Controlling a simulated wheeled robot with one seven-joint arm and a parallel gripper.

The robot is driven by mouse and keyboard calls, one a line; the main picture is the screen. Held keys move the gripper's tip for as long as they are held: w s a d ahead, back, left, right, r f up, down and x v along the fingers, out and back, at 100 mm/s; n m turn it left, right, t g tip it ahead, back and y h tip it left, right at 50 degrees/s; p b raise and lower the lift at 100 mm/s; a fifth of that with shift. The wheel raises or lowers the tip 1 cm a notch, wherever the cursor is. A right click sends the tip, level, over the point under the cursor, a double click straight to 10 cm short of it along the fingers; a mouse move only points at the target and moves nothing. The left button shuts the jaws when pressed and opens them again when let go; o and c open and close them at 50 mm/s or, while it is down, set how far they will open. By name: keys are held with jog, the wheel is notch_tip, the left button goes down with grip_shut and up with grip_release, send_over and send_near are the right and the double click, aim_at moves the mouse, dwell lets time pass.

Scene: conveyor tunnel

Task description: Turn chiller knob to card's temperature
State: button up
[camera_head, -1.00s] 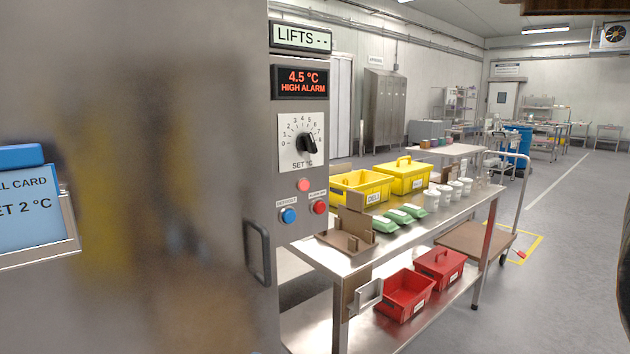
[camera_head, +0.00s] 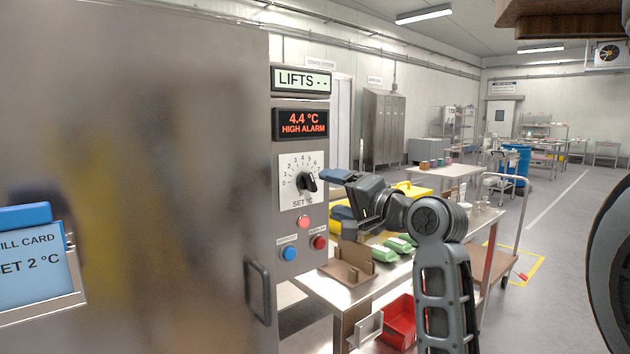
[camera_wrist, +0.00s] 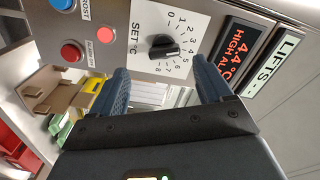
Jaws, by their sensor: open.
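The chiller knob (camera_head: 306,182) is a black pointer knob on a white dial plate (camera_head: 287,193) marked SET °C, on the chiller's grey side panel. Its pointer is turned towards the high numbers at the dial's right. The blue card (camera_head: 30,268) at left reads "SET 2 °C", its left edge cut off. The display (camera_head: 301,124) reads 4.4 °C HIGH ALARM. My gripper (camera_head: 326,178) is open and close to the dial, at the knob's right. In the wrist view the knob (camera_wrist: 163,47) lies ahead, between and beyond the blue fingers (camera_wrist: 163,85), not visibly held.
Below the dial are a small red light (camera_head: 303,222), a blue button (camera_head: 289,254) and a red button (camera_head: 319,242). The door handle (camera_head: 259,291) sticks out at lower left. A steel table (camera_head: 338,293) with green packs (camera_head: 391,250) and yellow crates stands behind my arm.

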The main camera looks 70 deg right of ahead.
aim_at(314, 184)
jog(key=x, duration=0.2)
jog(key=p+x, duration=0.1)
jog(key=x, duration=0.4)
jog(key=shift+w+d+r, duration=0.15)
jog(key=shift+d+r, duration=0.25)
jog(key=shift+c, duration=0.4)
jog(key=c, duration=1)
jog(key=shift+o, duration=0.2)
jog(key=shift+n+b, duration=0.45)
jog(key=shift+n, duration=1.75)
jog(key=o, duration=1)
jog(key=shift+o, duration=0.2)
